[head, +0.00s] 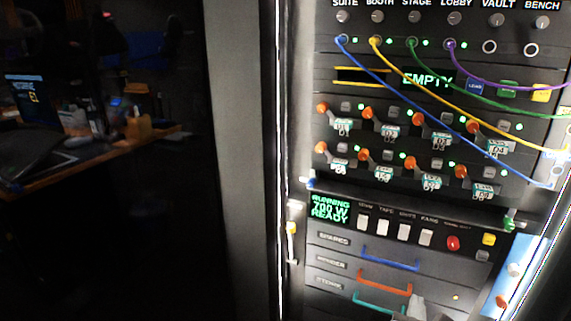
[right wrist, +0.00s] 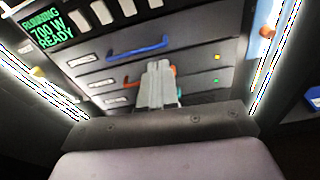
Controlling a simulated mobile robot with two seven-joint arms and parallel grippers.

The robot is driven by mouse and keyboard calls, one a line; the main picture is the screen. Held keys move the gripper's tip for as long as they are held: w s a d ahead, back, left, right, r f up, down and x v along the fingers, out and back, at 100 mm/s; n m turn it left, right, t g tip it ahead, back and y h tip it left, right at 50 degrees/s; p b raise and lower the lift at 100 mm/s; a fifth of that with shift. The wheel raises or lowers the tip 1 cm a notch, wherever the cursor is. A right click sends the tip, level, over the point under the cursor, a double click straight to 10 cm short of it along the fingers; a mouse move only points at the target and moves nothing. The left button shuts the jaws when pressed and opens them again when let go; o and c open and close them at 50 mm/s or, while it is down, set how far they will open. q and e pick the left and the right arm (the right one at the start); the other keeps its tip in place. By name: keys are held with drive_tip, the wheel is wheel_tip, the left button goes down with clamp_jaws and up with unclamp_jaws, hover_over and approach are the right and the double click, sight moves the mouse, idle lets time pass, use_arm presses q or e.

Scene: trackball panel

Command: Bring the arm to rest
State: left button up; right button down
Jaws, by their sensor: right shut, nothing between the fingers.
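My right gripper (head: 417,303) shows at the bottom edge of the head view, in front of the lowest drawers of a lit equipment rack. In the right wrist view its grey fingers (right wrist: 157,84) are together, with nothing between them. They overlap the orange handle (right wrist: 128,85) in that view; I cannot tell the exact gap to it. The rest of my right arm is out of the head view. My left gripper is not in view.
The rack has drawers with a blue handle (head: 390,259), an orange handle (head: 384,284) and a teal handle (head: 372,303). Above are white switches (head: 383,227), a red button (head: 453,243), orange-tipped levers and coloured patch cables. A dark desk (head: 85,165) stands far left.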

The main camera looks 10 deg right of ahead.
drive_tip(key=s+a+f+m+g+y, duration=0.4)
drive_tip(key=s+a+f+m+y, duration=0.75)
drive_tip(key=m, duration=0.75)
use_arm(q)
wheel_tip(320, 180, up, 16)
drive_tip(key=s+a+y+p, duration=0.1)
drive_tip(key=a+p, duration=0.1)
drive_tip(key=p, duration=1.8)
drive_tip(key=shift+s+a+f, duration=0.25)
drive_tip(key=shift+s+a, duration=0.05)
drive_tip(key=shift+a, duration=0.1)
use_arm(e)
drive_tip(key=s+r+m, duration=0.3)
drive_tip(key=r, duration=0.5)
drive_tip(key=s+d+r+m+h, duration=0.1)
drive_tip(key=s+r+m, duration=0.2)
drive_tip(key=r, duration=0.5)
drive_tip(key=shift+s+m, duration=0.15)
drive_tip(key=shift+m, duration=0.65)
drive_tip(key=shift+r, duration=0.1)
